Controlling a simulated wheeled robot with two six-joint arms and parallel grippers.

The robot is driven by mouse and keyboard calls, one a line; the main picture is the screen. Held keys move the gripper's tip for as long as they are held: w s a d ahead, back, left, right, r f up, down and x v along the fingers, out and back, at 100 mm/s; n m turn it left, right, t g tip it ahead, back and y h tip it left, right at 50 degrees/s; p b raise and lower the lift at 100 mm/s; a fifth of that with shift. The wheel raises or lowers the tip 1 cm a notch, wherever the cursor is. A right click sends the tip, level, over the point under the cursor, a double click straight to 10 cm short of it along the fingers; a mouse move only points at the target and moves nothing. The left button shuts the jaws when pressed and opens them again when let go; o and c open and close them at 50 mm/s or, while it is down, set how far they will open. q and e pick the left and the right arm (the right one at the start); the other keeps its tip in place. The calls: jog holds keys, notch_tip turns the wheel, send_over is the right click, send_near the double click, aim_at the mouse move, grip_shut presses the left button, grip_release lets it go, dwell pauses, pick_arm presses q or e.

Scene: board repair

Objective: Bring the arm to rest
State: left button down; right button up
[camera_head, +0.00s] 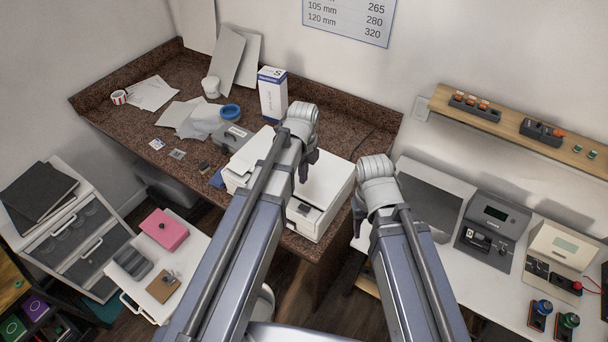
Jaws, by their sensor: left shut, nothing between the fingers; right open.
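My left arm (245,245) reaches up from the bottom of the view. My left gripper (306,172), dark and small, hangs at its far end in front of the white printer (328,186); it is shut and empty. My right arm (412,275) reaches up to the right of it. My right gripper (357,222) hangs at its end, by the gap between the brown desk and the white bench; it is open, and the arm partly hides it.
The brown speckled desk (345,130) carries papers (150,94), a blue tape roll (230,111) and a white box (272,93). The white bench (480,285) holds a grey device (492,230) and a beige device (562,250). A wooden shelf (515,122) is above. A white cart (178,292) stands lower left.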

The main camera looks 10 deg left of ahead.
dwell(0.5)
pick_arm(q)
jog(key=s+d+f+n+b, duration=0.4)
jog(key=s+f+n+b, duration=0.3)
jog(key=f+n+b, duration=0.2)
jog(key=s+d+f+n+y+b, duration=0.1)
jog(key=s+d+f+n+b, duration=0.2)
jog(key=s+f+n+b, duration=0.3)
notch_tip(320, 180, down, 4)
jog(key=n+b, duration=0.3)
jog(key=b, duration=0.1)
jog(key=shift+s+d, duration=0.35)
jog(key=shift+s, duration=0.05)
jog(key=c, duration=1.5)
grip_release()
jog(key=shift+r, duration=0.1)
